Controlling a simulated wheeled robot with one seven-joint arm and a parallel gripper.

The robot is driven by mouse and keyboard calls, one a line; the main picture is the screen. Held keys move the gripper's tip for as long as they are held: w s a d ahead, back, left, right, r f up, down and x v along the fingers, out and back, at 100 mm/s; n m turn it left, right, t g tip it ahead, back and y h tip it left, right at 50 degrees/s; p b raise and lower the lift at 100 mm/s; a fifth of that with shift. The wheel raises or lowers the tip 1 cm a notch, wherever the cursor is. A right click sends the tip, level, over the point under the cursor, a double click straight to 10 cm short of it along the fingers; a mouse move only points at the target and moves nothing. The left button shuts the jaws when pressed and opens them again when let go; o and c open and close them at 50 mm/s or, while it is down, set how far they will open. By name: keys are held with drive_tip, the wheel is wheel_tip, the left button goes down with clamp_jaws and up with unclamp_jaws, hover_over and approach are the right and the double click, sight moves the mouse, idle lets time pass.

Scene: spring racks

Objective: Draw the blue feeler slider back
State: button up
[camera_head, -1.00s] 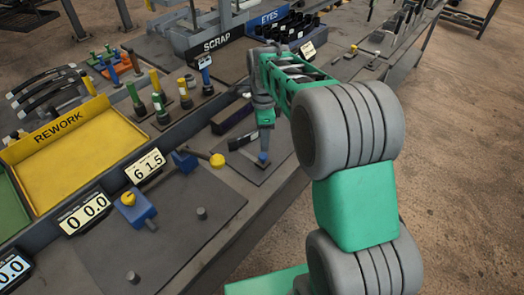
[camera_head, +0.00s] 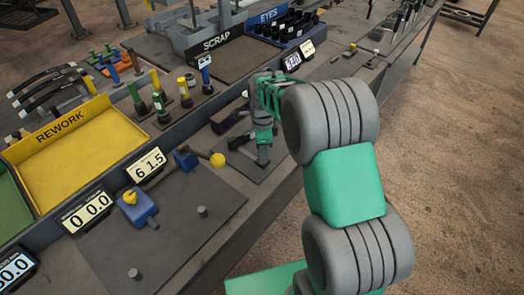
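My gripper (camera_head: 263,157) points down over a small dark plate (camera_head: 246,170) near the bench's front edge. Its fingers are small and partly hidden by my own wrist, so I cannot tell whether they are open or shut. The small blue piece seen earlier under the gripper, perhaps the feeler slider, is now hidden behind or between the fingers. A short black bar (camera_head: 238,142) lies just left of the gripper.
A yellow REWORK tray (camera_head: 70,155), number displays (camera_head: 86,212) and several coloured upright gauges (camera_head: 158,105) stand to the left. A dark long block (camera_head: 230,120) lies behind the gripper. SCRAP (camera_head: 215,65) and EYES (camera_head: 285,35) bins are at the back. My arm covers the right of the bench.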

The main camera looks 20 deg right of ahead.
clamp_jaws()
idle(1.0)
